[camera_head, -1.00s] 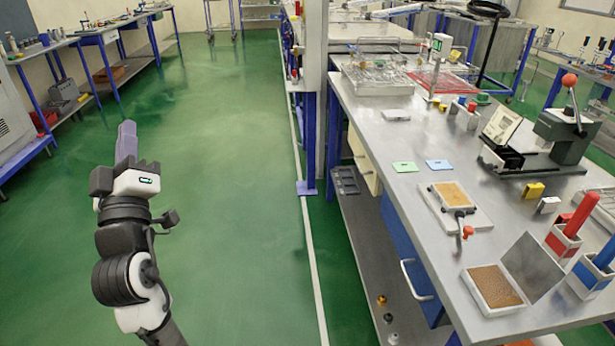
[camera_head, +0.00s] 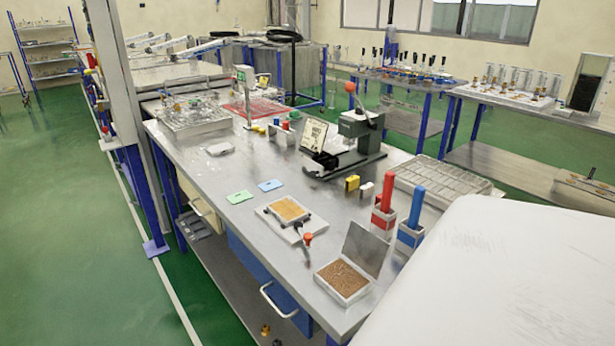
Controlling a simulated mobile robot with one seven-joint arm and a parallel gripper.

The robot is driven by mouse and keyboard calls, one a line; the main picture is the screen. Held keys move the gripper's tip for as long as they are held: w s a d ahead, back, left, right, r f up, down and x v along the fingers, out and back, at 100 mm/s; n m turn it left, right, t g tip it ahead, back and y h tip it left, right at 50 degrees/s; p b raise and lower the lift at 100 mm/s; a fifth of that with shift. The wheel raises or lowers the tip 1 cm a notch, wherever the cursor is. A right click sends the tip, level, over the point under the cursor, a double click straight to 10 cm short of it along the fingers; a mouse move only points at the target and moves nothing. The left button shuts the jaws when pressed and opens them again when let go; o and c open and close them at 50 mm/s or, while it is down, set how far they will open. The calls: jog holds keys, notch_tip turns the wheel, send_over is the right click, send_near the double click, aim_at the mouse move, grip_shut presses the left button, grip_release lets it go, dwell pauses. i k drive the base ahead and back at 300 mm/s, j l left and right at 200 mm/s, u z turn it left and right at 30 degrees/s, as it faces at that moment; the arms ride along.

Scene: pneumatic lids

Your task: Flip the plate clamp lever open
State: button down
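The plate clamp (camera_head: 287,210) sits on the front half of the grey workbench. It has a white base with a tan plate on it. Its dark lever (camera_head: 303,229) has an orange-red knob (camera_head: 307,238) at the end and reaches over the front right edge of the base. I cannot tell for certain whether the lever is pressed down. My gripper is not in view now.
The workbench (camera_head: 215,175) also bears an open box (camera_head: 345,280) with brown contents, red (camera_head: 385,190) and blue (camera_head: 417,207) handled tools, a green card (camera_head: 240,197), a blue card (camera_head: 270,185) and a dark lever press (camera_head: 360,130). Green floor is free at left. The view's lower right is blocked.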

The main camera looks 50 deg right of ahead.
aim_at(306, 237)
jog(key=k+j, duration=0.25)
jog(key=k, duration=0.15)
jog(key=z, duration=1.6)
jog(key=i+l, duration=0.15)
jog(key=i, duration=0.3)
jog(key=i+l, duration=0.15)
jog(key=i, duration=0.3)
